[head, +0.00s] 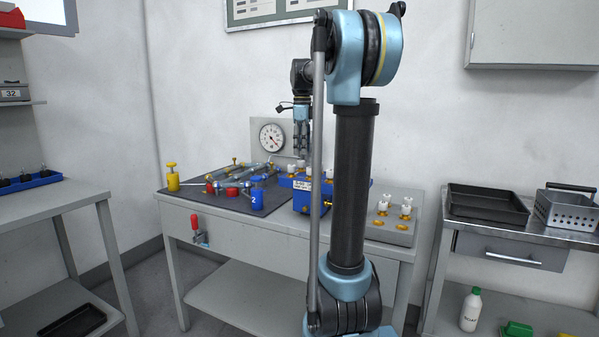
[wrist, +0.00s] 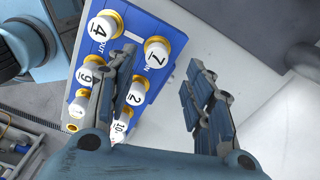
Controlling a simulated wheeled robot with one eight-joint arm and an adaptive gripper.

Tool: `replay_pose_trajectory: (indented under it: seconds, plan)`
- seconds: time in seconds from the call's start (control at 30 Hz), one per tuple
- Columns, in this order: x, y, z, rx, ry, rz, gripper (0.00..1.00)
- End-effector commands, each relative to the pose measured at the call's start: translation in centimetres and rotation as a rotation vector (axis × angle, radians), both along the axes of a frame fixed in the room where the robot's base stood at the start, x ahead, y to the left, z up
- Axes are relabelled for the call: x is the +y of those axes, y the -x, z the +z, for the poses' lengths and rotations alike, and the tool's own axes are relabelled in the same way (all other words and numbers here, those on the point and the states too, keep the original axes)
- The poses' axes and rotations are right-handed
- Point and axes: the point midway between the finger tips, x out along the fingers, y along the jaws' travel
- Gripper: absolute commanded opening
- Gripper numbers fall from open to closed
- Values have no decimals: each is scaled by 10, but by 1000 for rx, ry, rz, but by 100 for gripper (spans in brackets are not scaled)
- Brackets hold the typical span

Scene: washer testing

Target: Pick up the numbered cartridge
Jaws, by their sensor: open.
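Several white numbered cartridges with yellow collars stand in a blue block (wrist: 165,18). In the wrist view I read cartridge 4 (wrist: 99,29), cartridge 7 (wrist: 156,57), cartridge 9 (wrist: 88,74), cartridge 2 (wrist: 136,95), cartridge 1 (wrist: 78,108) and cartridge 10 (wrist: 120,127). The block (head: 311,201) also shows on the bench in the head view, partly behind my arm. My gripper (head: 301,146) points down above the block. In the wrist view my gripper (wrist: 163,60) is open and empty. One finger overlaps the row between 9 and 2; the other is right of the block.
On the bench, a pressure gauge (head: 272,138) stands behind pipework. A blue cylinder marked 2 (head: 257,193) and a yellow bottle (head: 172,177) stand on the left. A grey holder (head: 386,232) with white-topped parts lies right. A side table has a black tray (head: 486,205) and a metal basket (head: 566,211).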

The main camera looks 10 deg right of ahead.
Motion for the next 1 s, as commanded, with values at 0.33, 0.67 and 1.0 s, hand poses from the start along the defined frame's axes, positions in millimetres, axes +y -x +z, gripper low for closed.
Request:
replay_pose_trajectory:
  seconds: [0.33, 0.67, 1.0]
  plan:
    - [2, 0, -25, 0, 0, 1, 48]
    - [5, 1, -62, 0, 0, 1, 48]
    - [5, 1, -64, 0, 0, 1, 32]
